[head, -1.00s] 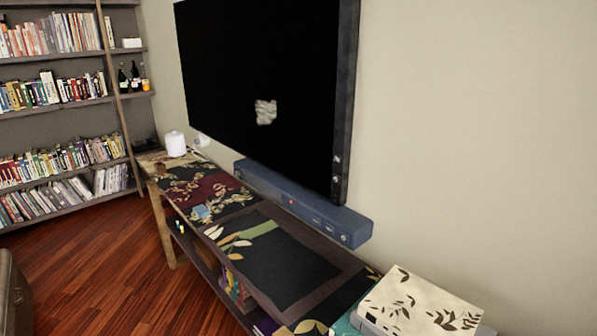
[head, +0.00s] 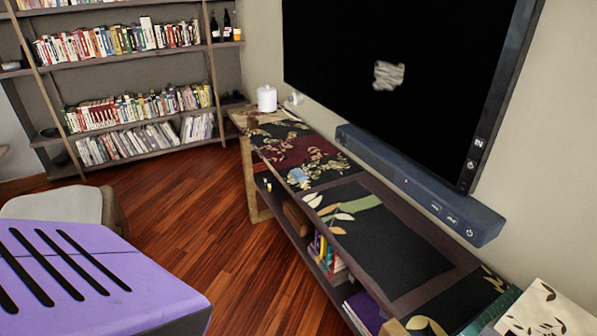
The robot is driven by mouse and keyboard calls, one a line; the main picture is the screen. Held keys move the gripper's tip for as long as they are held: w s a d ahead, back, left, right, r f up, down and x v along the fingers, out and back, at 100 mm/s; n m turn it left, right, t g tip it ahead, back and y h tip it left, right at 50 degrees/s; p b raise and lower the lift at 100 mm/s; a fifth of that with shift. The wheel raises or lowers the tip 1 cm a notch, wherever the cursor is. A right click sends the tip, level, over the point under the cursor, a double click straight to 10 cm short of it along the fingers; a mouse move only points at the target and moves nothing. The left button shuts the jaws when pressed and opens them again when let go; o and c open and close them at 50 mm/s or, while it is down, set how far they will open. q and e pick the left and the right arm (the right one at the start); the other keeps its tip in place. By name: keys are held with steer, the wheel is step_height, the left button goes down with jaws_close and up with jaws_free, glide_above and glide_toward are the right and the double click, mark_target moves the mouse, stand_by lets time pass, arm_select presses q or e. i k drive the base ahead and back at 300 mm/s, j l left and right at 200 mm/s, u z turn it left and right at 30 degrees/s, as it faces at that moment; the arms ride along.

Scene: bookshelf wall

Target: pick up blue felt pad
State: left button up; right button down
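A small light blue piece (head: 298,176), which looks like the blue felt pad, lies on the patterned top of the long low console (head: 420,297) in the head view. It is near the console's front edge, left of the middle of its length. It is small and far off, so its exact shape is hard to tell. Nothing covers it. Neither of my grippers shows in the view.
A soundbar (head: 420,200) and a large screen (head: 400,75) are behind the console. A white cylinder (head: 267,98) stands at its far end, a leaf-patterned box (head: 550,312) at its near end. Wood floor (head: 200,215) is clear before it. A purple slotted surface fills the lower left.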

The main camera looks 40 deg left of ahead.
mark_target(297, 174)
steer(key=i+j+z, duration=0.15)
steer(key=j, duration=0.55)
steer(key=i+j+z, duration=0.1)
steer(key=j, duration=0.6)
steer(key=i+j+z, duration=0.15)
steer(key=j, duration=0.6)
steer(key=i+j+z, duration=0.1)
steer(key=j, duration=0.4)
steer(key=i+j+z, duration=0.1)
steer(key=j, duration=0.45)
